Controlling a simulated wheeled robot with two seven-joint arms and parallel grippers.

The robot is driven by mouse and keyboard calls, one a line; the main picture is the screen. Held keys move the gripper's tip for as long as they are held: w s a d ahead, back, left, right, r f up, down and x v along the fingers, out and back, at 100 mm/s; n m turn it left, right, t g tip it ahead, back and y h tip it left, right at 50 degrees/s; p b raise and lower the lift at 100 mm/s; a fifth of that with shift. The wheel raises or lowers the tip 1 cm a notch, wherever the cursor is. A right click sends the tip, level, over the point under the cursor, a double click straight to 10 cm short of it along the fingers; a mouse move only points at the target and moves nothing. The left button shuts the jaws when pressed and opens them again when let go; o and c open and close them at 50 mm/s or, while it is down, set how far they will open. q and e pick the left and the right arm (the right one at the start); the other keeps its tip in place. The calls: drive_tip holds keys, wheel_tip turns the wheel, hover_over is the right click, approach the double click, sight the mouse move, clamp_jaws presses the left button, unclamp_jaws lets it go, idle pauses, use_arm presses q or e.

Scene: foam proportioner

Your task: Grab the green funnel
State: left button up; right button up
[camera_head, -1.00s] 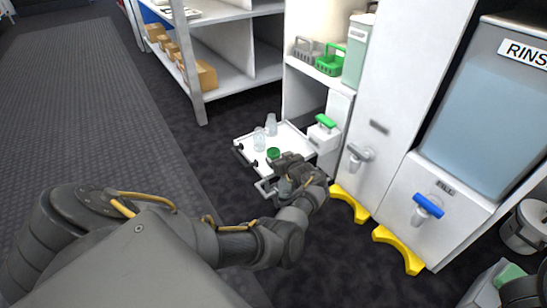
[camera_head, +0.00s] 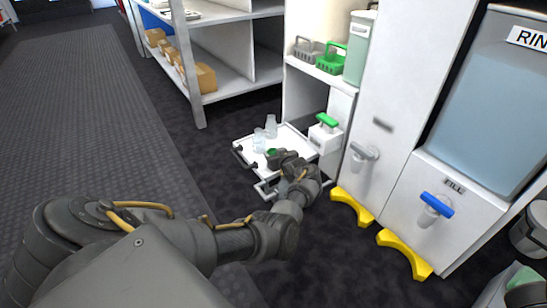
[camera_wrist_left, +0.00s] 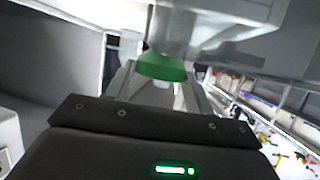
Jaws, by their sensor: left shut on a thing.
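The green funnel (camera_head: 271,152) shows as a small green patch at the white pull-out tray, mostly hidden by my left gripper (camera_head: 275,158). In the left wrist view, the green funnel (camera_wrist_left: 162,67) sits between the two fingers of my left gripper (camera_wrist_left: 158,84), with its narrow pale lower part below the green rim. The gripper is shut on it. My right gripper is not clearly in view.
The white tray (camera_head: 245,144) holds clear bottles (camera_head: 271,126) behind the gripper. A white dispenser with a green handle (camera_head: 327,120) stands to the right. Yellow floor stops (camera_head: 351,207) lie below the cabinets. Green and grey baskets (camera_head: 331,62) sit on a shelf above.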

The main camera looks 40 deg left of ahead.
use_arm(q)
drive_tip(key=shift+c, duration=0.8)
